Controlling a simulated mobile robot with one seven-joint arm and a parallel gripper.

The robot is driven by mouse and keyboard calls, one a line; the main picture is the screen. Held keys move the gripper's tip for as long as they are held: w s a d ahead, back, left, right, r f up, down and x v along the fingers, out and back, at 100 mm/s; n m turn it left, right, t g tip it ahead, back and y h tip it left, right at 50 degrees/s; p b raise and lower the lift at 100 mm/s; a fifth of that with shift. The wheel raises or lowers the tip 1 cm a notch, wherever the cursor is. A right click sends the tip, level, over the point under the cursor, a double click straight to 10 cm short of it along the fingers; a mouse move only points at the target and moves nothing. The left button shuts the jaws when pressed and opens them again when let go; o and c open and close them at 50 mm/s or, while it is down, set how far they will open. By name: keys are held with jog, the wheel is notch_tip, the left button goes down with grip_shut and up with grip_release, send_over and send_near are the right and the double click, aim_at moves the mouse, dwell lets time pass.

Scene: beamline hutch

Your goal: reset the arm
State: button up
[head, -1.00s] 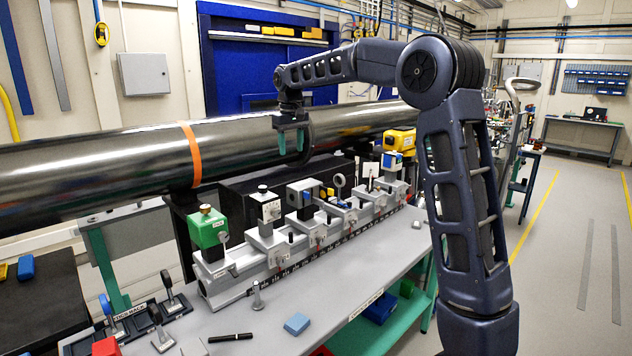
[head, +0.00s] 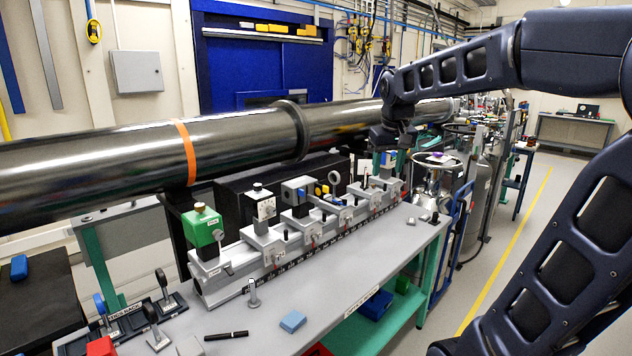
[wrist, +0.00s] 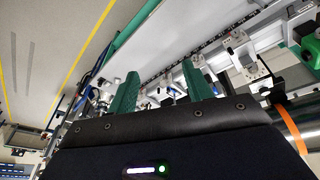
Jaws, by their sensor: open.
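My gripper (head: 389,162) hangs at the far right end of the grey bench (head: 350,270), in front of the big dark pipe (head: 90,180). It is small and partly dark in the head view. In the wrist view my gripper (wrist: 160,85) shows two green fingers standing apart with nothing held between them. My arm reaches in from the right of the head view, with its forearm crossing the top right.
A rail of optics mounts (head: 300,235) runs along the bench, with a green-topped mount (head: 203,228) at its near end. A blue block (head: 292,321) and a black pen (head: 226,335) lie in front. Open floor lies to the right, beyond a yellow line (head: 510,245).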

jog(key=s+d+f+m, duration=0.1)
jog(key=s+d+f, duration=0.3)
jog(key=s, duration=0.3)
jog(key=s+d+f+m+t, duration=0.1)
jog(key=s+d+f+m, duration=0.1)
jog(key=s+d+f, duration=0.3)
jog(key=s+f, duration=0.1)
jog(key=s, duration=0.2)
jog(key=shift+f, duration=0.2)
dwell(1.8)
